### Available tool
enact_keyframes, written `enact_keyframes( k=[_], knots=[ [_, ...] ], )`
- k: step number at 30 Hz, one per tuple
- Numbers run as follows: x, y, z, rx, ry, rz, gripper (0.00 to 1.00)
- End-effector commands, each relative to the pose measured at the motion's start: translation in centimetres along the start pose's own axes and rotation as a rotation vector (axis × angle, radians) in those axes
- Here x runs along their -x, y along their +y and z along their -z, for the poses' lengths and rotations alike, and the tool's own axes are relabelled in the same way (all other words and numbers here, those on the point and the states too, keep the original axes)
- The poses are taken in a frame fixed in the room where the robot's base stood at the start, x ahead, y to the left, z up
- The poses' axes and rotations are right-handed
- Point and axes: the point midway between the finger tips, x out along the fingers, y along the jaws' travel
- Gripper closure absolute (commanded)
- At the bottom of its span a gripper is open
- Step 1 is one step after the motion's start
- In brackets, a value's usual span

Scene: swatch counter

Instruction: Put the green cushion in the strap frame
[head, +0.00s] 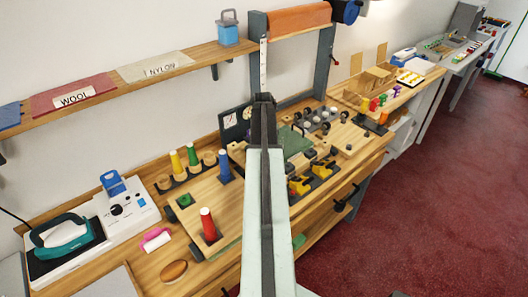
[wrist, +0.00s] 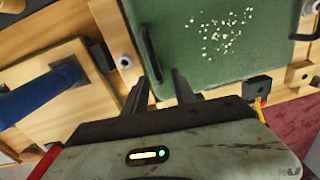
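A flat green piece, which I take to be the green cushion (head: 296,142), lies on the counter right of my arm, partly hidden by it. In the wrist view a large green surface (wrist: 205,75) with white specks and dark handle-like bars at its sides fills the upper middle. My gripper (wrist: 160,76) has its two dark fingers apart, with nothing seen between them, over the near left edge of that surface. I cannot tell whether they touch it. In the head view my arm hides the gripper. I cannot make out the strap frame for certain.
A blue post (head: 222,166) and a red post (head: 208,225) stand on wooden boards left of my arm. Yellow-and-black clamps (head: 300,186) sit at right. An orange roll (head: 298,19) hangs in a dark stand behind. A teal iron (head: 62,235) is far left. Red floor is clear at right.

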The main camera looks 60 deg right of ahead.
Motion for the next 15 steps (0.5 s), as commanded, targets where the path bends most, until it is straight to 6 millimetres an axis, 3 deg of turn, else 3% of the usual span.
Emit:
enact_keyframes(
  k=[15],
  knots=[
    [10.6, 0.0, 0.0, 0.001, 0.0, 0.0, 0.68]
  ],
)
